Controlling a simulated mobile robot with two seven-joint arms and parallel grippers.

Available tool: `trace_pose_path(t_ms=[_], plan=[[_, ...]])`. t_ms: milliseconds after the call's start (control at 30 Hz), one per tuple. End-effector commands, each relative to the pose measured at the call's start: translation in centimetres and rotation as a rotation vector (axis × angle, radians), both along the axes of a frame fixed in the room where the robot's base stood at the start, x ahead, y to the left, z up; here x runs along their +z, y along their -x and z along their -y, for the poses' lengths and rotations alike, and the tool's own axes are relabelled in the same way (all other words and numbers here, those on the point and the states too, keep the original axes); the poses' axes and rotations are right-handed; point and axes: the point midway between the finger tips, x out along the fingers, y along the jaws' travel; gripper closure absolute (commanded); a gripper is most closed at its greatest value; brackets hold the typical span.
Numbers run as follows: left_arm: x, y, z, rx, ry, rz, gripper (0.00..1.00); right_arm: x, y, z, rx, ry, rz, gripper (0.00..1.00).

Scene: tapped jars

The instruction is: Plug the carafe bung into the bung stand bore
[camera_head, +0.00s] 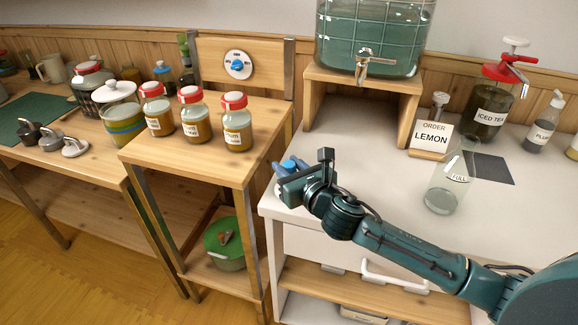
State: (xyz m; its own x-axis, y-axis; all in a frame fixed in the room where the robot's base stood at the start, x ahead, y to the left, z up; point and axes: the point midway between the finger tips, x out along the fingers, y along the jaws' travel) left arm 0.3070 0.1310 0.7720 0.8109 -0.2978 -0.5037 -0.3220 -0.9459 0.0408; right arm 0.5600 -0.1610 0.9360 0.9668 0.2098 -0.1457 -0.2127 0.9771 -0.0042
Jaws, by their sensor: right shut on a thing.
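My right gripper (300,172) reaches in from the right over the left part of the white counter. It is shut on a small blue piece (288,164), which looks like the carafe bung and is mostly hidden by the jaws. A clear glass carafe (444,186) marked FILL stands on the counter to the right of the gripper, with no bung seen in its mouth. I cannot make out the bung stand or its bore; the gripper may hide it. My left gripper is not in view.
The white counter (355,130) is clear between the gripper and the carafe. A wooden riser (312,100) holds a tapped tank (372,38) behind. An ORDER LEMON sign (430,137) and iced tea jar (490,105) stand right. Red-lidded jars (195,120) stand left.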

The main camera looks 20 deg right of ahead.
Motion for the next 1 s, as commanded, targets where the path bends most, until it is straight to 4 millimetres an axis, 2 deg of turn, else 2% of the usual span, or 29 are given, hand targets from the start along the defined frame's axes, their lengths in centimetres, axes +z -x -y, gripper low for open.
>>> trace_pose_path(t_ms=[33,67,333,500,667,1000], plan=[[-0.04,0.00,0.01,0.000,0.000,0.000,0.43,-0.49,0.12,-0.01,0.000,0.001,-0.010,0.97],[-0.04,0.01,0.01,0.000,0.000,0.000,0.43,-0.51,0.12,0.00,0.000,0.001,-0.010,0.68],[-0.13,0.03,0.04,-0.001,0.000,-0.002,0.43,-0.38,0.09,-0.02,0.000,0.002,-0.008,0.45],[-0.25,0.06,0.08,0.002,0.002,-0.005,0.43,-0.26,0.06,-0.02,0.000,0.001,-0.006,0.45],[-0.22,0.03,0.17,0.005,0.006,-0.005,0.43,-0.21,0.06,-0.02,0.000,0.001,-0.005,0.33],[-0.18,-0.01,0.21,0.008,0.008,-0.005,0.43,-0.17,0.04,-0.01,0.000,0.001,-0.004,0.33]])
